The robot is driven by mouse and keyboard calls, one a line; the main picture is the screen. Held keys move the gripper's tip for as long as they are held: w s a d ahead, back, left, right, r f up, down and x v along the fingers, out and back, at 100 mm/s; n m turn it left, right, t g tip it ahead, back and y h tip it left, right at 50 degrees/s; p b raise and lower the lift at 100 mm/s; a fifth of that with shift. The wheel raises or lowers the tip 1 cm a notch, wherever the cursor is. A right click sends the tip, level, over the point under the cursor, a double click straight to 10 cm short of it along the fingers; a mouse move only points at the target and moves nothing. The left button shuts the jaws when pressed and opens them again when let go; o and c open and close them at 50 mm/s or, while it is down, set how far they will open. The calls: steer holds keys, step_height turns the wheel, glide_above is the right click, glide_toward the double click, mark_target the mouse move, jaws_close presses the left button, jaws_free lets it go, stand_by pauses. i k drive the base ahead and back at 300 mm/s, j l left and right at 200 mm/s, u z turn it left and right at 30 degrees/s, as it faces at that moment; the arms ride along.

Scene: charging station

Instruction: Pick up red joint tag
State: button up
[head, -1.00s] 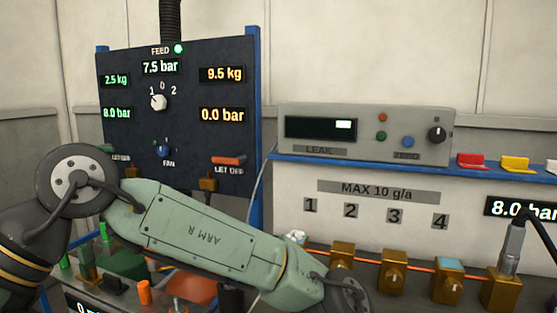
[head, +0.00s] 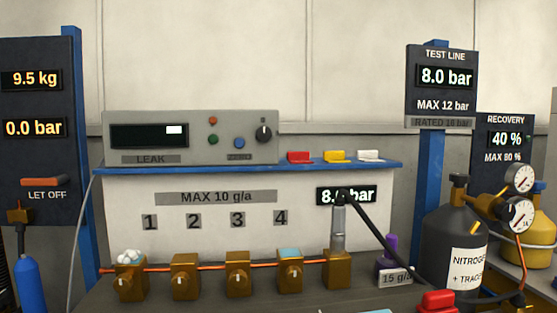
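The red joint tag (head: 300,157) sits on the blue shelf to the right of the leak meter, leftmost in a row with a yellow tag (head: 337,156) and a white tag (head: 370,156). Another red object (head: 437,301) shows at the bottom edge, partly cut off; I cannot tell what it is. My gripper is not in the head view now.
The leak meter (head: 190,137) stands on the blue shelf (head: 240,169). Below, brass valves (head: 185,277) line a copper pipe, with a black hose (head: 375,237) at the right end. A nitrogen cylinder (head: 455,245) with gauges stands right. The space above the tags is clear.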

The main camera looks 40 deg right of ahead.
mark_target(295, 158)
steer(key=l+u, duration=0.1)
steer(key=l, duration=0.3)
steer(key=k+l, duration=0.1)
steer(key=l, duration=0.3)
steer(key=k+l+u, duration=0.15)
steer(key=l, duration=0.65)
steer(key=k+l+u, duration=0.15)
steer(key=l, duration=0.25)
steer(key=k+l, duration=0.1)
steer(key=l, duration=0.25)
steer(key=i+l+u, duration=0.1)
steer(key=l, duration=0.4)
steer(key=l+u, duration=0.1)
steer(key=l, duration=0.45)
